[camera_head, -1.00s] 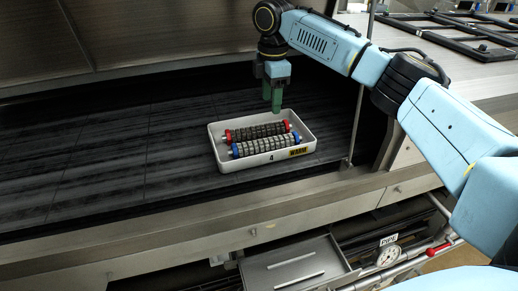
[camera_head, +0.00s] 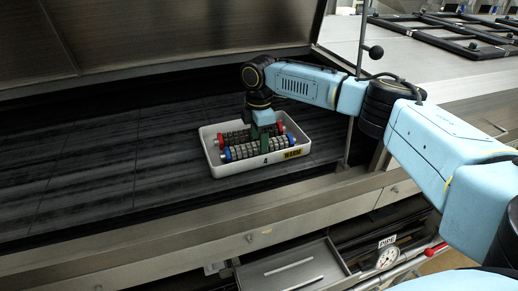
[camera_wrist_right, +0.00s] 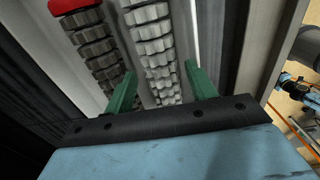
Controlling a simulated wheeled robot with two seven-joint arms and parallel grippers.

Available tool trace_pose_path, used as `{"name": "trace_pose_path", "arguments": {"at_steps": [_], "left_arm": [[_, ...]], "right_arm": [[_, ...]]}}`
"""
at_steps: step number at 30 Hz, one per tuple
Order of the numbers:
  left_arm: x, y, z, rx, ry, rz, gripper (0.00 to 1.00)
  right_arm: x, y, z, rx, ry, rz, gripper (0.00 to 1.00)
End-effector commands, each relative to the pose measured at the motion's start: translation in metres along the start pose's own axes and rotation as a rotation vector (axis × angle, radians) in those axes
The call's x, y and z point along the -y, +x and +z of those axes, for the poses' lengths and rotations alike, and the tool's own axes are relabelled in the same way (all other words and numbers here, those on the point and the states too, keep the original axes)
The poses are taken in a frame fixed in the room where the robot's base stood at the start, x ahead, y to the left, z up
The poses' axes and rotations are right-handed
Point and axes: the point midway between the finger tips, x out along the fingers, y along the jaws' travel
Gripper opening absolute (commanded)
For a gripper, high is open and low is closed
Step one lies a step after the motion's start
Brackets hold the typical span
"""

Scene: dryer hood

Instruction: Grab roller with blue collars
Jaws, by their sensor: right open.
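The roller with blue collars (camera_head: 240,152) lies in the front of a white tray (camera_head: 240,166), with a blue collar at each end. The roller with red collars (camera_head: 236,138) lies behind it, roughly parallel. My right gripper (camera_head: 264,144) is down at the tray, its green fingers over the middle of the rollers. In the right wrist view the open fingers (camera_wrist_right: 160,70) stand on either side of the paler roller (camera_wrist_right: 148,38); the darker roller with a red collar (camera_wrist_right: 88,42) is to the left. Contact cannot be told. My left gripper is not in view.
The tray sits on a dark slatted bed (camera_head: 100,160) under a steel hood (camera_head: 150,40). A thin upright rod (camera_head: 352,110) stands right of the tray. A metal drawer (camera_head: 290,272) and a gauge (camera_head: 387,257) are below the front ledge. The bed left of the tray is clear.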

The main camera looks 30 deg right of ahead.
Motion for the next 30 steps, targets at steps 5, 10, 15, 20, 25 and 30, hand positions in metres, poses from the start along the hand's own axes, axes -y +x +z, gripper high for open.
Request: {"name": "trace_pose_path", "arguments": {"at_steps": [5,10,15,20,25,30], "left_arm": [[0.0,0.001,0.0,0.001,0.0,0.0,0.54],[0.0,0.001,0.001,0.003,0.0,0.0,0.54],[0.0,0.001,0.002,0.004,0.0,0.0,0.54],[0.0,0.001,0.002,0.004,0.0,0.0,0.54],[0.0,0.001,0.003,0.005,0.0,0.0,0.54],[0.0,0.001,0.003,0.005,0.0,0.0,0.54]], "right_arm": [[0.001,0.02,-0.001,-0.001,0.0,-0.001,0.56],[0.001,0.022,0.0,-0.001,0.0,0.0,0.56],[0.0,0.022,-0.001,-0.001,0.0,0.0,0.46],[0.0,0.022,-0.001,-0.001,0.0,0.0,0.25],[0.0,0.021,-0.001,-0.002,0.0,0.002,0.13],[0.0,0.018,-0.001,-0.002,0.0,0.002,0.13]]}}
